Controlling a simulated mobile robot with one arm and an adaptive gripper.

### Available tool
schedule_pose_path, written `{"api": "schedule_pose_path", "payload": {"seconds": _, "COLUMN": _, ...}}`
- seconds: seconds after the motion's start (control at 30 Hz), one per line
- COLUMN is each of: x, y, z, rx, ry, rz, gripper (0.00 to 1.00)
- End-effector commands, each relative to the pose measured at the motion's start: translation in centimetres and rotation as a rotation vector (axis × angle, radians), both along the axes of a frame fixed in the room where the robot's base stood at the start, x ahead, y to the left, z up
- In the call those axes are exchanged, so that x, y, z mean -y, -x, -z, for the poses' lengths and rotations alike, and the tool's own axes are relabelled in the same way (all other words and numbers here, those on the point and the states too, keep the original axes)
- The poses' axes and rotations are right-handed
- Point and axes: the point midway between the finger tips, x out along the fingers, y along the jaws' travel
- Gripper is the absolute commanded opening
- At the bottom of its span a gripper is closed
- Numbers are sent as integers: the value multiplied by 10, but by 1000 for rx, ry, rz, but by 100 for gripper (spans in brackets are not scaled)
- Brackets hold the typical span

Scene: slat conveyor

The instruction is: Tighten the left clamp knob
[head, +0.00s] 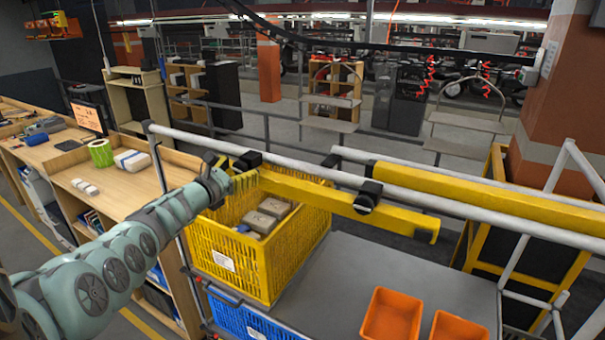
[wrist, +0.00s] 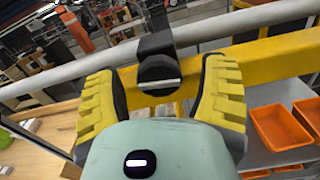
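The left clamp is a black block (head: 248,160) on the white rail, over the left end of the yellow beam in the head view. In the wrist view its round black knob (wrist: 158,70) faces me, with a pale, nearly level bar across it. My gripper (head: 232,178) is at the left end of the beam; in the head view it hides the knob. In the wrist view my gripper (wrist: 163,72) has its yellow ribbed fingers wide apart, one on each side of the knob, with clear gaps.
A second clamp knob (head: 370,190) sits farther right on the yellow beam (head: 300,188). Below are a yellow crate (head: 292,262) holding boxes, a grey table (head: 375,262) and orange bins (head: 392,315). A wooden desk (head: 115,185) stands left. The white rail (head: 300,170) runs just above the beam.

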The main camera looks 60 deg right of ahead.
Motion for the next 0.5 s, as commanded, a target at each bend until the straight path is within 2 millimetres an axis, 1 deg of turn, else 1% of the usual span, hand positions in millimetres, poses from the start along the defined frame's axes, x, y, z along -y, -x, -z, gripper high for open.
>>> {"api": "schedule_pose_path", "payload": {"seconds": 0.03, "x": 1, "y": 1, "z": 0, "rx": 0, "ry": 0, "rz": 2, "gripper": 65}}
{"api": "schedule_pose_path", "payload": {"seconds": 0.07, "x": 1, "y": 1, "z": 0, "rx": 0, "ry": 0, "rz": 2, "gripper": 61}}
{"api": "schedule_pose_path", "payload": {"seconds": 0.5, "x": 0, "y": 0, "z": 0, "rx": 0, "ry": 0, "rz": 0, "gripper": 16}}
